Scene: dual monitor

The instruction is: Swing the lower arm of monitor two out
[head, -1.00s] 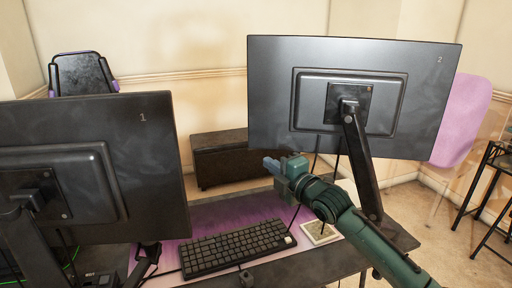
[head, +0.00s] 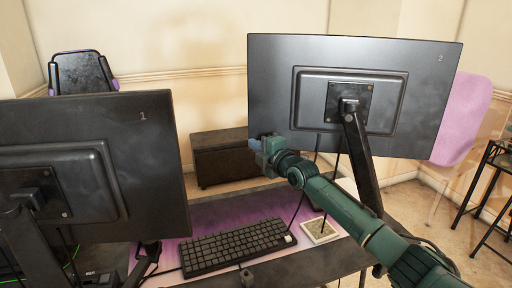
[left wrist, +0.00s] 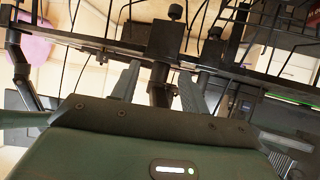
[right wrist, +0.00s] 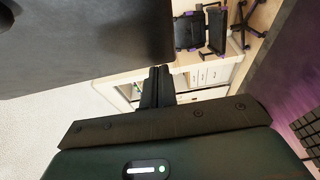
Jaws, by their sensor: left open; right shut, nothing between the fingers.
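Monitor two (head: 275,75), marked 2, shows its back in the head view, at the upper right. Its dark support arm (head: 360,155) slopes from the back mount (head: 348,103) down toward the desk. My right forearm crosses in front of its lower end, so the lower arm is mostly hidden. My right gripper (head: 263,150) is shut and empty, at the lower left of monitor two, left of the support arm. Its closed fingers also show in the right wrist view (right wrist: 156,84). My left gripper (left wrist: 158,85) is open and empty in the left wrist view, near dark desk fittings.
Monitor one (head: 150,150), marked 1, stands at the left. A keyboard (head: 235,247) lies on a purple mat, with a small pale square item (head: 320,230) beside it. A dark box (head: 222,158) sits behind. Loose cables hang below monitor two.

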